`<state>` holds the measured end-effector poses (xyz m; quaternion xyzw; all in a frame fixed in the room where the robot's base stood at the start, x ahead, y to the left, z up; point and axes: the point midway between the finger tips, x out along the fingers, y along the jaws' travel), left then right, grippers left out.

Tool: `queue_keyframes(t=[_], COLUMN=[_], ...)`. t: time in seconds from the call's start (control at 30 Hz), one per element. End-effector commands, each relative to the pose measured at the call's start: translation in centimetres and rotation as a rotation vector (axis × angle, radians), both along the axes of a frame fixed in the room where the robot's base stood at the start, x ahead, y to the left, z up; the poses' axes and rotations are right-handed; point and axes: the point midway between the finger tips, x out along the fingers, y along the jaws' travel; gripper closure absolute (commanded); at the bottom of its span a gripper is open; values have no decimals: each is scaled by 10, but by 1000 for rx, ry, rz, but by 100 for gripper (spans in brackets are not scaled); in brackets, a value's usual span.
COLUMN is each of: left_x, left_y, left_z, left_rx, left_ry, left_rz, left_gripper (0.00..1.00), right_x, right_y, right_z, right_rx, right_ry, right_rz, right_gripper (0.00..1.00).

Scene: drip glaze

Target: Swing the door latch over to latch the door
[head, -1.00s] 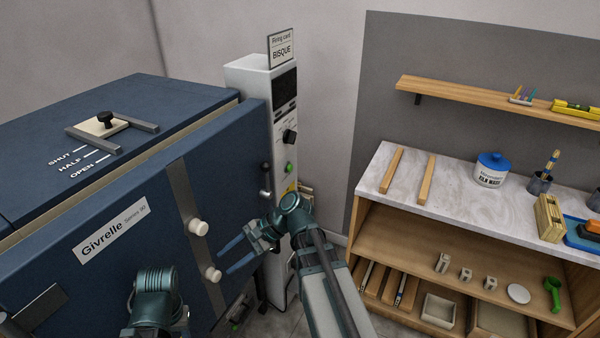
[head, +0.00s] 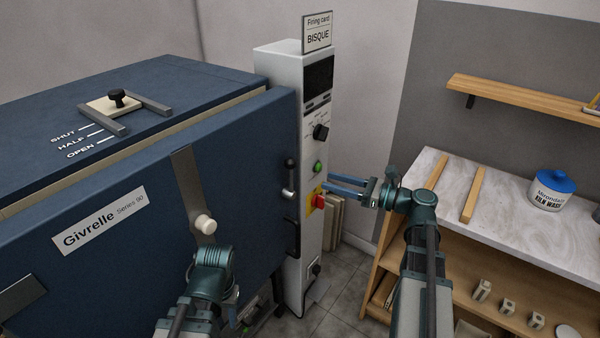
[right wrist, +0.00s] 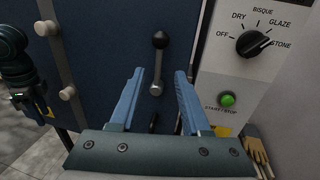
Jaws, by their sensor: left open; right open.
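The door latch (head: 289,178) is on the right edge of the blue kiln door (head: 130,190). In the right wrist view the latch (right wrist: 158,62) stands nearly upright, with a black ball at the top and a silver boss at the bottom. My right gripper (head: 326,186) is open and empty, in front of the control post. Its fingers (right wrist: 158,95) point towards the door, with the latch between them in the picture but apart from them. My left gripper (head: 212,275) is low in front of the door; its fingertips are mostly hidden behind its wrist.
The white control post (head: 312,130) stands just right of the door, with a dial, green button and red switch (head: 318,201). A cream door knob (head: 204,224) sticks out left of the latch. A marble-topped shelf unit (head: 500,205) stands at the right.

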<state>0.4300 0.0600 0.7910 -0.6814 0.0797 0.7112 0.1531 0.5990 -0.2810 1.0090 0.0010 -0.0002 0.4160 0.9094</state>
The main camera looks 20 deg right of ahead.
Motion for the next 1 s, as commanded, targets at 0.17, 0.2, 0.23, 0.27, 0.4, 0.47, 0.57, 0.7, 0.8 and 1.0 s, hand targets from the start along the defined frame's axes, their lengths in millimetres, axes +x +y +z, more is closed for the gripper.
queue_keyframes(t=[0.17, 0.2, 0.23, 0.27, 0.4, 0.47, 0.57, 0.7, 0.8, 1.0], left_x=[0, 0, 0, 0, 0, 0, 0, 0, 0, 0], left_y=[0, 0, 0, 0, 0, 0, 0, 0, 0, 0], left_z=[0, 0, 0, 0, 0, 0, 0, 0, 0, 0], left_rx=[0, 0, 0, 0, 0, 0, 0, 0, 0, 0], left_ry=[0, 0, 0, 0, 0, 0, 0, 0, 0, 0], left_rz=[0, 0, 0, 0, 0, 0, 0, 0, 0, 0], left_gripper=[56, 56, 56, 56, 56, 56, 56, 56, 56, 56], right_x=[26, 31, 35, 38, 53, 58, 64, 68, 69, 69], right_y=[30, 36, 41, 45, 61, 67, 74, 79, 80, 80], right_z=[0, 0, 0, 0, 0, 0, 0, 0, 0, 0], right_rx=[-1, -1, -1, -1, -1, -1, -1, -1, -1, -1], right_ry=[0, 0, 0, 0, 0, 0, 0, 0, 0, 0], right_rz=[5, 5, 5, 5, 3, 4, 2, 2, 1, 0], right_gripper=[53, 53, 53, 53, 53, 53, 53, 53, 53, 53])
